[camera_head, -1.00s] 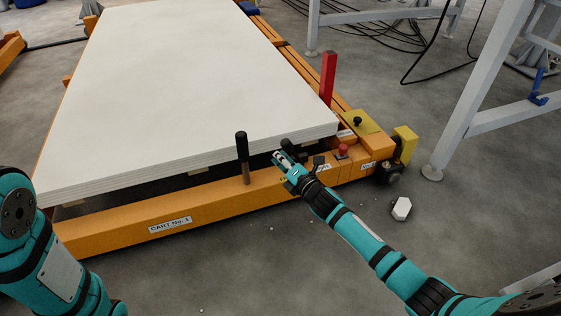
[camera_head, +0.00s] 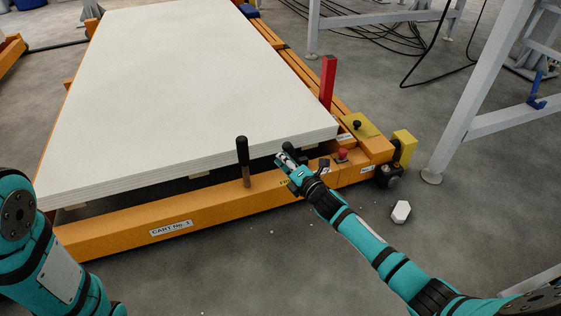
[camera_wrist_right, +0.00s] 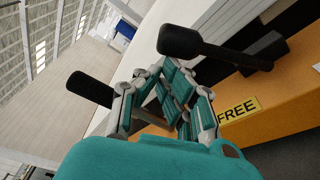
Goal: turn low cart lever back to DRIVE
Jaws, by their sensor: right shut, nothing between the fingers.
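The low cart lever has a black grip (camera_head: 288,147) that shows just beyond my right gripper (camera_head: 283,161) at the cart's front edge. In the right wrist view its grip (camera_wrist_right: 190,42) slants across above and right of the fingers (camera_wrist_right: 172,82), with its black base at right. I cannot tell whether fingers and lever touch. The fingers are shut and empty. A yellow FREE label (camera_wrist_right: 239,110) is on the orange cart beside the gripper; the DRIVE mark is not readable. My left arm shows at lower left, its gripper out of frame.
A taller black-handled lever (camera_head: 243,152) stands upright left of my right gripper. The orange cart (camera_head: 110,236) carries white boards (camera_head: 180,85). A red post (camera_head: 327,80), a red button (camera_head: 342,155) and a yellow block (camera_head: 405,143) are at right. A white gantry leg (camera_head: 465,100) stands beyond.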

